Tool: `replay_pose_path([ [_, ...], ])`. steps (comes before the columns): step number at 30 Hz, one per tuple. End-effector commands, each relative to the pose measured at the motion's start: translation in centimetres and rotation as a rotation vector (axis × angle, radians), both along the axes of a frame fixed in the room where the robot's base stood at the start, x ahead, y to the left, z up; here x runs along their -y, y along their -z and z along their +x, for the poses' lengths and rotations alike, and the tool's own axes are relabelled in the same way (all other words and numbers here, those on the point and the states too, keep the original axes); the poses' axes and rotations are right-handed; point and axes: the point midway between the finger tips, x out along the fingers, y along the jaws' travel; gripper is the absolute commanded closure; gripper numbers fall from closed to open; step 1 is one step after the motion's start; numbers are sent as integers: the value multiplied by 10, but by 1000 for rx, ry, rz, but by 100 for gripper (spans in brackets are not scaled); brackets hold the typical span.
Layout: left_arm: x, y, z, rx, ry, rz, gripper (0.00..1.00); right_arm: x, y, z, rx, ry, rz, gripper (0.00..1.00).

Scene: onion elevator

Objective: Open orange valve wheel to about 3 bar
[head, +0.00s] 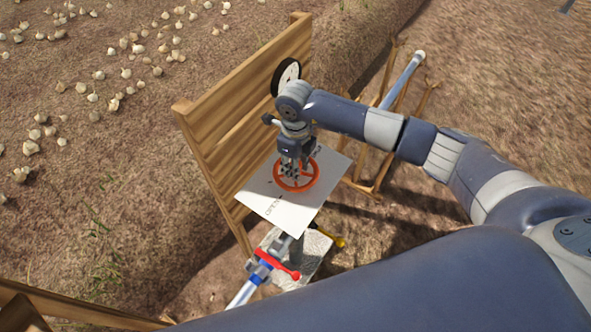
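The orange valve wheel (313,183) lies flat above a white marked plate (285,212), in front of a wooden board. My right gripper (290,172) points down at the wheel, with its fingers over the left and middle part of it. The fingers hide part of the wheel, and I cannot tell whether they grip it or only stand inside it. A round pressure gauge (288,74) with a black rim and white face is on the board; my wrist covers part of it and its needle is not readable. My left gripper is out of view.
The wooden board (232,118) stands behind the plate. A red lever (278,265) and a yellow handle (333,237) sit below it near a blue-white pipe (243,293). Another pipe (403,78) rests on a wooden stand at upper right. Onions lie on soil at upper left.

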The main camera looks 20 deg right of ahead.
Motion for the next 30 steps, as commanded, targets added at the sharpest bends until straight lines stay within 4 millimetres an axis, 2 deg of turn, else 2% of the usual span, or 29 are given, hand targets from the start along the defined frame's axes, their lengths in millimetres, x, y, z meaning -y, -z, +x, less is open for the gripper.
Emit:
replay_pose_path([
  [1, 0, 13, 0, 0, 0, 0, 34, 1, 6, 2, 6, -40, -2, 98],
  [12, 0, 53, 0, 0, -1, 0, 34, 0, 4, 1, 4, -316, 0, 98],
  [21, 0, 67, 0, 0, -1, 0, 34, 0, 1, 0, 2, -430, 0, 98],
  [30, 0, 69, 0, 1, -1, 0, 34, 0, 0, 0, 1, -456, 0, 98],
])
